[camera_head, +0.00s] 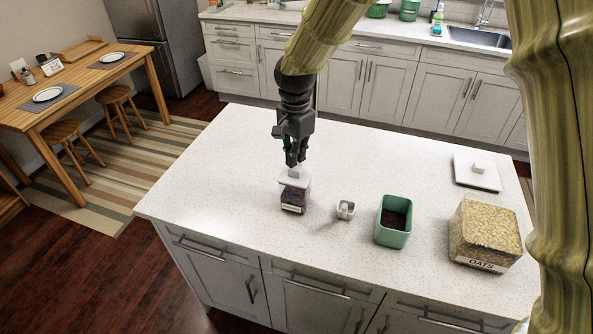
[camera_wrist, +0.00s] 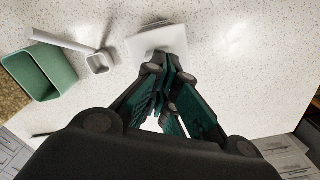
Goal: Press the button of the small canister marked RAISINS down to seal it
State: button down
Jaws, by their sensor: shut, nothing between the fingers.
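The small canister (camera_head: 293,200) has a clear body with dark contents and stands upright on the white counter. Its front label is too small to read. A white lid (camera_head: 296,179) sits on top of it; the lid also shows in the wrist view (camera_wrist: 158,40). My gripper (camera_head: 292,163) points down right over the lid with its fingers shut and empty. In the wrist view the fingertips (camera_wrist: 166,66) overlap the lid's near edge and hide the button. I cannot tell whether they touch it.
To the right are a small white scoop (camera_head: 345,209), an open green container (camera_head: 393,237) with dark contents, and a large canister labelled OATS (camera_head: 486,232). A loose white lid (camera_head: 477,176) lies behind the OATS canister. The counter (camera_head: 220,170) left of the small canister is clear.

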jog(key=shift+f+b, duration=0.6)
jog(key=shift+f, duration=1.35)
jog(key=shift+r+p, duration=2.85)
jog(key=shift+r, duration=0.95)
jog(key=shift+d, duration=0.1)
